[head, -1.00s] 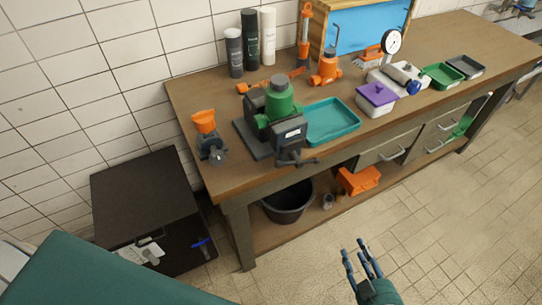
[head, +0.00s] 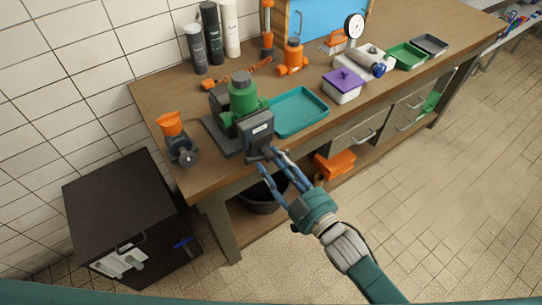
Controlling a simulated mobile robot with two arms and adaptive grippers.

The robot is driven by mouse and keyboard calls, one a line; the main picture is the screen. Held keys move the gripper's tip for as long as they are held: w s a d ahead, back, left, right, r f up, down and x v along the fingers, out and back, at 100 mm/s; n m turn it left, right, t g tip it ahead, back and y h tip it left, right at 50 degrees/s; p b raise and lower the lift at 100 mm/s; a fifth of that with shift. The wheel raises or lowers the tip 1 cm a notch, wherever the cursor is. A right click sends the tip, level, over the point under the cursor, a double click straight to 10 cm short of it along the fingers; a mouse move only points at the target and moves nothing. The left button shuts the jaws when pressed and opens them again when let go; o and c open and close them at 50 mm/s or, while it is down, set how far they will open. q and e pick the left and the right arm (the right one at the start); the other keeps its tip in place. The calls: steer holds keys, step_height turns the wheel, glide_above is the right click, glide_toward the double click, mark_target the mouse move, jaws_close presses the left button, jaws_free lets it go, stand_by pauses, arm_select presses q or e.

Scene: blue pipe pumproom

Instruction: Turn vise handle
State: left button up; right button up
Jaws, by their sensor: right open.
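The vise (head: 257,131), dark grey with a green body, stands near the front left edge of the workbench. Its dark handle (head: 253,158) is at the front of the vise, just over the bench edge, and is partly covered by my fingers. My right gripper (head: 270,162) is open, with its blue fingers reaching up from the lower right to the handle. The fingertips are at or beside the handle; I cannot tell whether they touch it. My left gripper is not in view.
A teal tray (head: 301,112) lies right of the vise on the workbench (head: 190,187). An orange-topped device (head: 182,150) stands to its left. A black bucket (head: 262,198) and an orange box (head: 335,165) are below. A dark cabinet (head: 120,205) stands at left. The floor at right is clear.

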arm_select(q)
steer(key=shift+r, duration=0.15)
arm_select(e)
steer(key=shift+x, duration=0.85)
jaws_close()
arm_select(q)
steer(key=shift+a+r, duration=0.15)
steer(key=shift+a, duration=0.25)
arm_select(e)
steer(key=shift+d+r, duration=0.1)
